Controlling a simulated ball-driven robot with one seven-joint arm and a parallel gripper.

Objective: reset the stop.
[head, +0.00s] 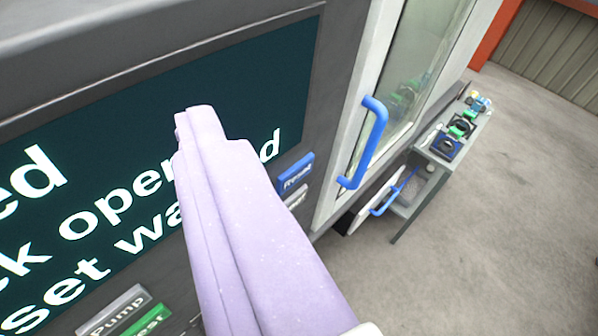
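A blue button marked "Reset" (296,173) sits on the dark machine panel, at the lower right corner of a dark screen (250,90). The screen carries large white text, partly hidden by my gripper; "open" and "set wa" can be read. My lilac gripper (194,116) reaches up across the screen, its two fingers together with nothing between them. Its tips are to the left of and above the blue button in the picture. How far they are from the panel I cannot tell.
A grey button (298,197) lies just below the blue one. A grey "Pump" button (113,311) and a green button (148,322) are at lower left. A blue door handle (367,145) sticks out at right. A bench (408,212) with several parts stands beyond; open floor lies right.

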